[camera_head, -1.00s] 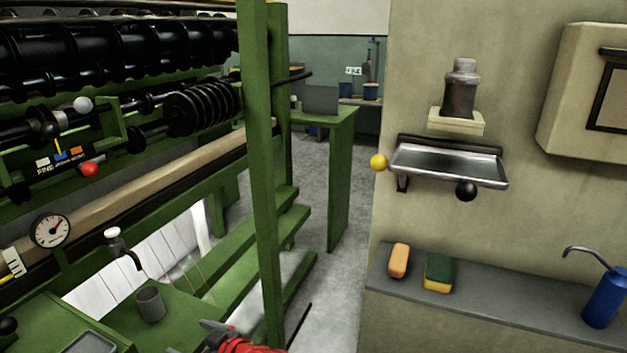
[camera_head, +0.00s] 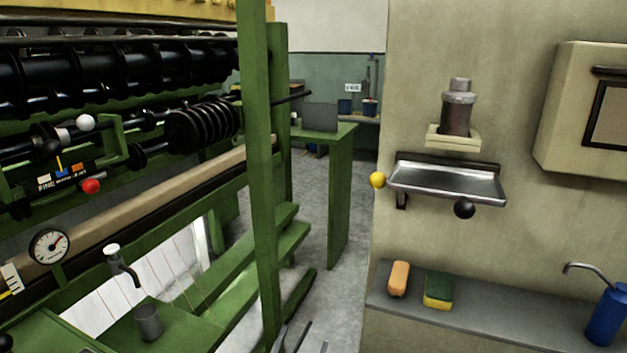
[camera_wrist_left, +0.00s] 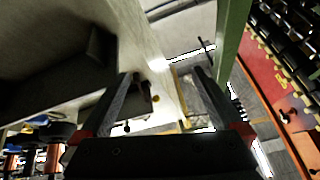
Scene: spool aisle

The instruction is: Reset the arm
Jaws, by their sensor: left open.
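My left gripper (camera_head: 292,338) shows at the bottom edge of the head view, just right of the green post's foot. Only its dark finger ends are in the picture there. In the left wrist view its two dark fingers (camera_wrist_left: 166,76) stand wide apart with nothing between them. The gripper is open and empty. My right gripper is in neither view.
A green machine frame with an upright post (camera_head: 257,180) stands left. A wall with a metal tray (camera_head: 447,183) and a ledge (camera_head: 500,318) holding an orange block (camera_head: 399,279), a sponge (camera_head: 438,290) and a blue bottle (camera_head: 605,318) is right. Grey floor (camera_head: 315,230) between is clear.

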